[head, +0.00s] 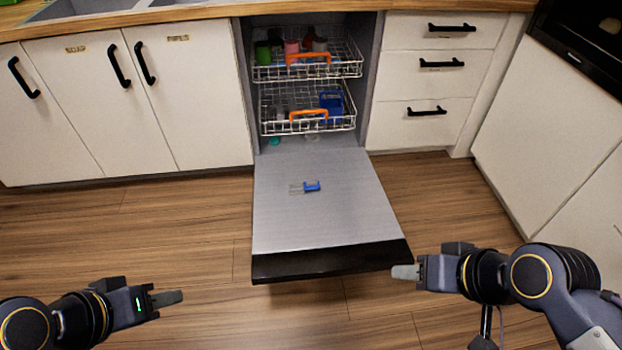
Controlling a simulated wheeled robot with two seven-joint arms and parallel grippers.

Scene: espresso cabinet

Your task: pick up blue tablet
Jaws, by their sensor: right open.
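A small blue tablet (312,186) lies on the inner face of the lowered dishwasher door (330,222), near its middle. A small pale greyish piece shows at its left end. My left gripper (167,298) is at the lower left over the wood floor, well apart from the tablet. Its fingers are seen side-on, and the gap between them cannot be made out. My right gripper (405,271) is open and appears empty, by the door's front right corner, below and right of the tablet in the picture.
The upper rack (350,70) holds several cups, and the lower rack (350,122) holds a blue item; both have orange handles. White cabinets (200,110) stand on the left, drawers (440,85) on the right. The floor (200,230) beside the door is clear.

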